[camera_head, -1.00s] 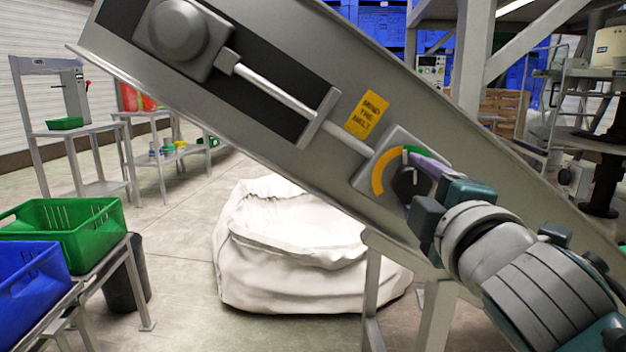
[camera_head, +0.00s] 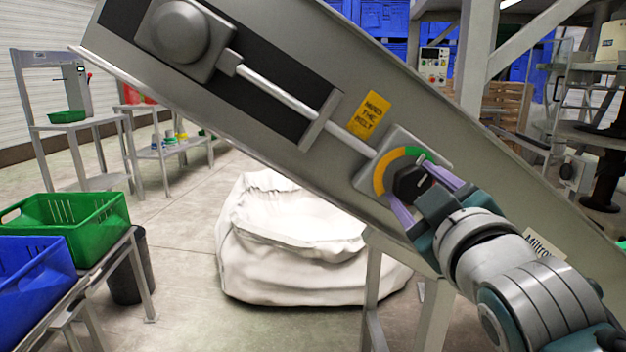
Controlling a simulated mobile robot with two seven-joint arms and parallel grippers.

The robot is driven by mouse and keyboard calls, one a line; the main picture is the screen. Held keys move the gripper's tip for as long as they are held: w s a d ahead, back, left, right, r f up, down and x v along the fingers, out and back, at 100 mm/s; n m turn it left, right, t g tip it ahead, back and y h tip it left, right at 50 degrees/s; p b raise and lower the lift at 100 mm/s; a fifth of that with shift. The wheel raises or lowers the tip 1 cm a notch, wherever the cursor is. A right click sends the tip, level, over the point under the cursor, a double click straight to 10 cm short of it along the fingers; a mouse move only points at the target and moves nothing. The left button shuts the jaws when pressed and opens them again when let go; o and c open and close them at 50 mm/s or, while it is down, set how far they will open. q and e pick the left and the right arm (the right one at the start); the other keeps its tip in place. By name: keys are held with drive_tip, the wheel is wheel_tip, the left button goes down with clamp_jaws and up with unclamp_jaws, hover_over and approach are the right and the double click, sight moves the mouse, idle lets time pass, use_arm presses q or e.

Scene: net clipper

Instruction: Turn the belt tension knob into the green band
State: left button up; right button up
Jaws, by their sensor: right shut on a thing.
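The belt tension knob (camera_head: 409,182) is black with a pale pointer line on its face. It sits on a square plate on the slanted conveyor frame. The dial around it has an orange band (camera_head: 381,174) at left and a green band (camera_head: 414,152) at the top. The pointer line points to the upper right. My right gripper (camera_head: 424,188) comes from the lower right with its purple fingers on either side of the knob, shut on it. Part of the dial's right and lower side is hidden by the fingers. My left gripper is not in view.
The conveyor frame (camera_head: 270,135) slants across the view, with a yellow warning label (camera_head: 371,115) above the dial. A white bulk bag (camera_head: 290,240) stands on the floor below. Green (camera_head: 85,225) and blue (camera_head: 30,275) crates stand at left.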

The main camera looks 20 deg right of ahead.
idle(0.5)
drive_tip(key=o, duration=1.4)
drive_tip(key=shift+c, duration=0.2)
